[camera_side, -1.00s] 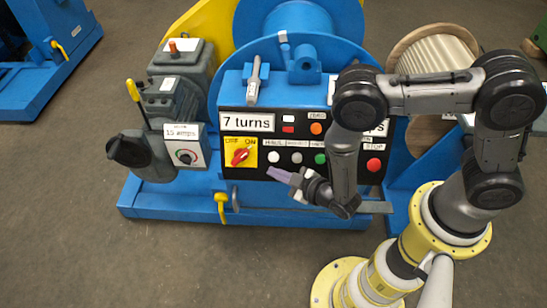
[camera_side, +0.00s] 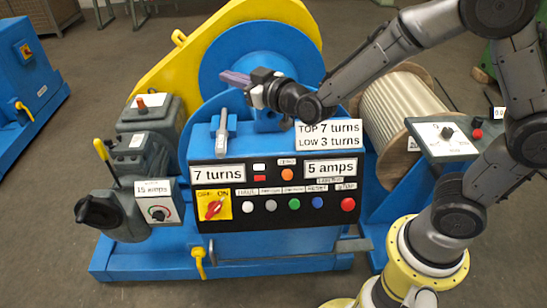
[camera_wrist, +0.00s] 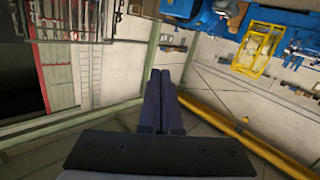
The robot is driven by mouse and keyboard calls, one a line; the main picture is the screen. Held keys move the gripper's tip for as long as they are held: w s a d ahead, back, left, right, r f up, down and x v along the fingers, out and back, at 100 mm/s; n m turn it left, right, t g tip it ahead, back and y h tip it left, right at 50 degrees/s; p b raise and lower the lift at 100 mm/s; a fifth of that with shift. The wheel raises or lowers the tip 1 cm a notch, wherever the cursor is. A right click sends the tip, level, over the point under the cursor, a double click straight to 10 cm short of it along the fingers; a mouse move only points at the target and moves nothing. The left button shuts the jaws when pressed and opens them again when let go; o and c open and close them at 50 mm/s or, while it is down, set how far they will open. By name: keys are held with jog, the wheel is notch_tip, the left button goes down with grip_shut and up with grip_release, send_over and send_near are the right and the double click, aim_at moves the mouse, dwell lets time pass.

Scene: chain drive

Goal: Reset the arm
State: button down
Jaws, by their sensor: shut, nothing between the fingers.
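My gripper (camera_side: 235,78) is raised above the control panel (camera_side: 262,222) of the blue machine in the side view, in front of the blue drum (camera_side: 262,50). Its purple fingers point left. In the wrist view the fingers of my gripper (camera_wrist: 160,80) lie together, shut and empty. The panel shows a red switch on a yellow OFF/ON plate (camera_side: 213,206), several coloured buttons, and displays reading "7 turns" (camera_side: 217,175) and "5 amps" (camera_side: 331,169). A sign (camera_side: 329,134) above reads "TOP 7 turns, LOW 3 turns".
A grey lever (camera_side: 222,133) stands on the panel's top left, below my gripper. A grey motor unit (camera_side: 150,125) with a "15 amps" dial box (camera_side: 158,203) is at left. A cable spool (camera_side: 390,110) and a small control box (camera_side: 455,138) are at right. The wrist view shows walls and distant equipment.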

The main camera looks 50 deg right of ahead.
jog(key=s+d+r+g, duration=0.25)
jog(key=s+r, duration=0.25)
jog(key=s, duration=0.3)
jog(key=s+d+r+g, duration=0.1)
jog(key=s+d+r, duration=0.25)
jog(key=s, duration=0.45)
jog(key=s+f+g, duration=0.4)
jog(key=s+f, duration=0.1)
jog(key=s, duration=0.3)
jog(key=s+f+m+g, duration=0.1)
jog(key=s+f+g, duration=0.3)
jog(key=s, duration=0.5)
jog(key=shift+d+f, duration=0.2)
jog(key=shift+f, duration=0.7)
jog(key=shift+s, duration=0.1)
dwell(2.3)
